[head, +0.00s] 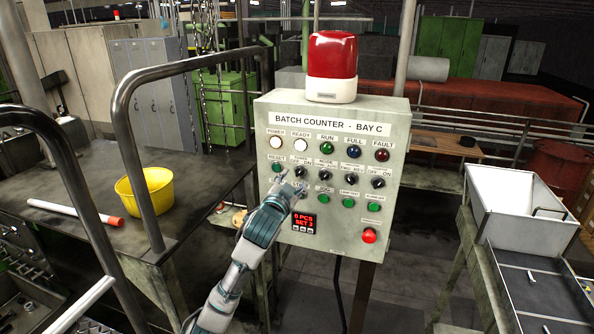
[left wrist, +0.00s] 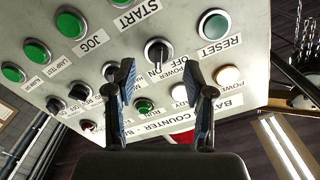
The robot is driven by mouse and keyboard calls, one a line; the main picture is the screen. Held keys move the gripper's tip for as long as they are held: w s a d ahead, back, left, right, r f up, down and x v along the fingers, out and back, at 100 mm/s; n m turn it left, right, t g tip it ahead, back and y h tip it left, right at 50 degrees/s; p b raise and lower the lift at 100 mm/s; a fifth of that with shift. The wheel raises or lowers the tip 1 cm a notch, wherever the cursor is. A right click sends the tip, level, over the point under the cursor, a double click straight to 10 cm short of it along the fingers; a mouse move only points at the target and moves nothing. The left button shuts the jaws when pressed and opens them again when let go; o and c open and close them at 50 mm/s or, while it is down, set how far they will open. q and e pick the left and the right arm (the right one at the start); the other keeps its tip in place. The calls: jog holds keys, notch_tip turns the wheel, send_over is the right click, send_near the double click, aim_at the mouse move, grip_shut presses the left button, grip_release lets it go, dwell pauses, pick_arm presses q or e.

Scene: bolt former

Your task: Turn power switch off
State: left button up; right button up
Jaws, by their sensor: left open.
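My left gripper (head: 285,184) is in front of the panel, just below the switch in the head view. In the left wrist view the left gripper (left wrist: 159,76) has its fingers spread and empty, with the switch beyond the gap between the tips. My right gripper is not in view.
White power lamp (head: 275,143), green reset button (head: 277,167), other knobs and several green buttons crowd the panel. A red stop button (head: 369,235) is lower right. A red beacon (head: 332,55) tops the panel. A metal railing (head: 140,130) stands at left.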

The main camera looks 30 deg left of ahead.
aim_at(298, 172)
pick_arm(q)
jog(key=x, duration=0.2)
jog(key=shift+w+r+p, duration=0.25)
jog(key=shift+p, duration=0.05)
jog(key=shift+w+f, duration=0.15)
jog(key=shift+w, duration=0.55)
jog(key=shift+a, duration=0.15)
grip_shut()
jog(key=shift+n, duration=0.3)
jog(key=n, duration=0.5)
jog(key=shift+s, duration=0.1)
jog(key=n, duration=0.6)
jog(key=shift+n, duration=0.3)
